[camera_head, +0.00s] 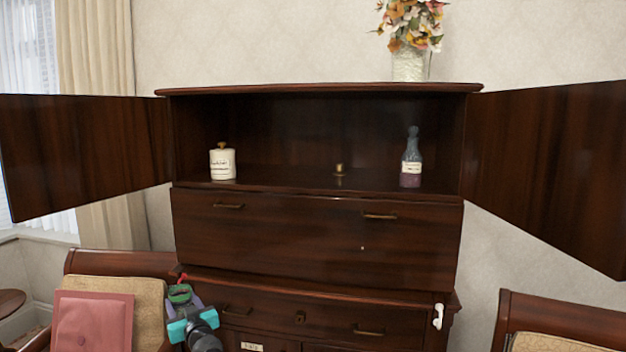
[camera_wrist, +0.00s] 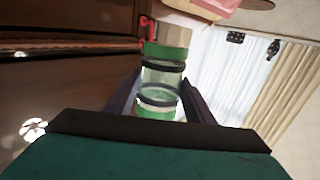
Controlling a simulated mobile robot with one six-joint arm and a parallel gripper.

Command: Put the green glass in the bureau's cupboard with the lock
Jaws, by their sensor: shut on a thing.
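My gripper (camera_head: 184,311) is at the lower left of the head view, in front of the bureau's lower left. It is shut on the green glass (camera_head: 180,293), which also shows between the fingers in the wrist view (camera_wrist: 163,76). The glass is clear with green and dark bands. The dark wooden bureau (camera_head: 320,230) has an open upper compartment, with its left door (camera_head: 85,150) and right door (camera_head: 550,165) swung wide. A small brass fitting (camera_head: 300,317) is on the drawer below. The bureau's lowest part is cut off, and I cannot tell which cupboard has the lock.
The upper compartment holds a white jar (camera_head: 222,162), a small brass object (camera_head: 339,170) and a purple-bottomed bottle (camera_head: 411,158), with free room between. A flower vase (camera_head: 410,62) stands on top. Chairs stand at left (camera_head: 140,265) and right (camera_head: 555,320). A white object (camera_head: 438,316) is at the bureau's right.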

